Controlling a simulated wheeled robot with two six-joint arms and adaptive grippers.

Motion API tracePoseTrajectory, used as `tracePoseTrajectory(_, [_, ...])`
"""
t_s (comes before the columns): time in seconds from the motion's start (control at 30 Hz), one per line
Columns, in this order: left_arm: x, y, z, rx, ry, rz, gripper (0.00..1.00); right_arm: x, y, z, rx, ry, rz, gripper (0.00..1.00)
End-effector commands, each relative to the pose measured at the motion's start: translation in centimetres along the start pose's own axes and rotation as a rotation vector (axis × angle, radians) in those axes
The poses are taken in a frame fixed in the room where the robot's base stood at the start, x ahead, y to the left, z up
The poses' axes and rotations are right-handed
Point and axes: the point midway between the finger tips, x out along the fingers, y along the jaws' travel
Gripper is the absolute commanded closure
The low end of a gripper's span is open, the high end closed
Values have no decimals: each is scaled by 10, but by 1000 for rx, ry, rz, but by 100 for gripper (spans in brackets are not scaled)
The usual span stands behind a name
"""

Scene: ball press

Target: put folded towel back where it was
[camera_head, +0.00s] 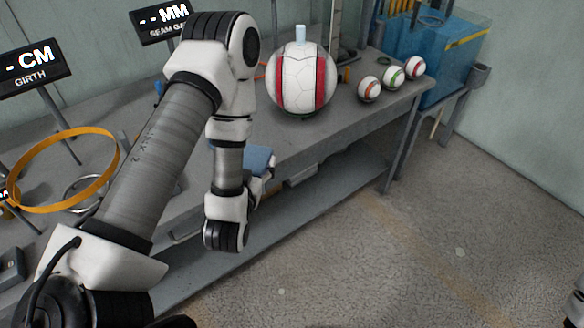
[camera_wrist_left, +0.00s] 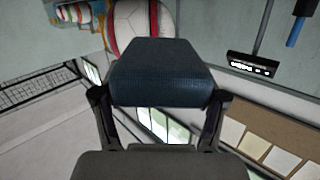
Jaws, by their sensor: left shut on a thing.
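The folded towel (camera_head: 257,158) is a dark blue, thick folded block. In the head view it shows just right of my left forearm, over the front part of the bench, partly hidden by the arm. In the left wrist view the towel (camera_wrist_left: 160,72) fills the middle, between both fingers. My left gripper (camera_head: 264,172) is shut on it, with a finger at each side. I cannot tell whether the towel touches the bench top. My right gripper is not in view.
A large red and white ball (camera_head: 300,80) stands on the grey bench (camera_head: 345,122). Three small balls (camera_head: 393,77) sit to its right, near a blue tank (camera_head: 440,50). A yellow ring (camera_head: 110,165) and a girth display (camera_head: 30,68) are at left. The floor at right is clear.

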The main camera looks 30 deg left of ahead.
Motion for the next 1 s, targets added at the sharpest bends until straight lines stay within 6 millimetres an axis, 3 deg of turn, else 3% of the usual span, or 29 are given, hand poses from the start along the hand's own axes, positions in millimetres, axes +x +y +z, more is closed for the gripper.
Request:
tracePoseTrajectory(0.03, [2, -2, 12, -25, 0, -6, 62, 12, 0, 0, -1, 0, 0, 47])
tracePoseTrajectory(0.17, [11, -1, 16, -80, 7, -2, 62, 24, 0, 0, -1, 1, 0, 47])
tracePoseTrajectory(0.27, [31, 3, 19, -88, 11, 1, 62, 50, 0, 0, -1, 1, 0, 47])
tracePoseTrajectory(0.37, [60, 8, 4, -82, 9, 2, 62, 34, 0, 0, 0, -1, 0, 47])
tracePoseTrajectory(0.63, [141, 23, 1, -79, 5, 3, 62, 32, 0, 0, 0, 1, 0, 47])
tracePoseTrajectory(0.8, [160, 27, 3, -78, 1, 3, 62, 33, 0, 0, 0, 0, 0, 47])
tracePoseTrajectory(1.0, [165, 30, 34, -77, -1, 3, 62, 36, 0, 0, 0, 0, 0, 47])
